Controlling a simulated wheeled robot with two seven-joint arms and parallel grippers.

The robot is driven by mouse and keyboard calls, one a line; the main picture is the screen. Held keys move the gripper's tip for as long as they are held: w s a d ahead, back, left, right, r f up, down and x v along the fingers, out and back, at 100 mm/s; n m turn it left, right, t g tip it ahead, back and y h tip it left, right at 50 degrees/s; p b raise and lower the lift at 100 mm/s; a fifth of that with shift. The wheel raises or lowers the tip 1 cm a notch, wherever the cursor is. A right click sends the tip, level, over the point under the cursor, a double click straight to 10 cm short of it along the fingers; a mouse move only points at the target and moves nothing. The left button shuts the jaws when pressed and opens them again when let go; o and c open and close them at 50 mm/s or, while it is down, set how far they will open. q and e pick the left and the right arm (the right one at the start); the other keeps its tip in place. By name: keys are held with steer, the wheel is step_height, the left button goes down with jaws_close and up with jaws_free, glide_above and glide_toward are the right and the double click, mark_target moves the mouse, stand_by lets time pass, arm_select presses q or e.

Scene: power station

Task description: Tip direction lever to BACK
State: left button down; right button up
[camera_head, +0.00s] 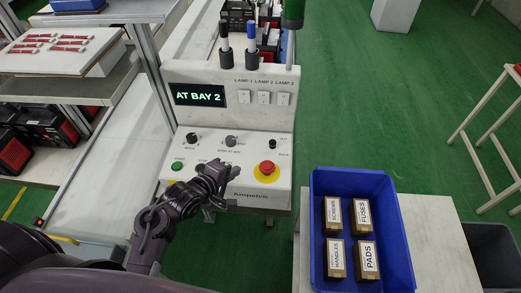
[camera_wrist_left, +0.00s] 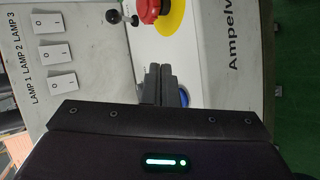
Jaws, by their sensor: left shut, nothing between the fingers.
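The direction lever (camera_head: 272,144) is a small black-knobbed lever at the right of the control panel, between small labels that seem to read OUT above and BACK below. In the left wrist view its black ball (camera_wrist_left: 112,17) is at the top, on the lamp-switch side of its base. My left gripper (camera_head: 236,171) is shut and empty over the panel's front part, left of and nearer than the lever, not touching it. Its fingers show in the left wrist view (camera_wrist_left: 158,72), with a blue button (camera_wrist_left: 185,97) partly behind them. My right gripper is not in view.
Dark knobs (camera_head: 192,138) and a green button (camera_head: 177,166) are on the left. The display (camera_head: 199,95) reads AT BAY 2. A blue bin (camera_head: 348,180) with boxes stands right.

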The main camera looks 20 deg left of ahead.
mark_target(273, 144)
arm_select(q)
steer(key=n, duration=0.1)
steer(key=n+t+h, duration=0.1)
steer(key=n, duration=0.1)
steer(key=shift+w+d+n, duration=0.25)
steer(key=shift+w+n, duration=0.05)
steer(key=shift+w, duration=0.1)
steer(key=shift+w+r+n+t+h, duration=0.15)
steer(key=shift+n+t+h, duration=0.35)
steer(key=shift+n, duration=0.3)
steer(key=n, duration=0.2)
steer(key=n+t+h, duration=0.1)
steer(key=shift+d+r+n, duration=0.15)
steer(key=shift+r+n, duration=0.2)
steer(key=shift+n, duration=0.05)
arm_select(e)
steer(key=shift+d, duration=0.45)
arm_select(q)
steer(key=shift+w, duration=0.1)
steer(key=p+x, duration=0.1)
steer(key=x, duration=0.8)
steer(key=shift+w+d+p, duration=0.25)
steer(key=shift+w+p, duration=0.1)
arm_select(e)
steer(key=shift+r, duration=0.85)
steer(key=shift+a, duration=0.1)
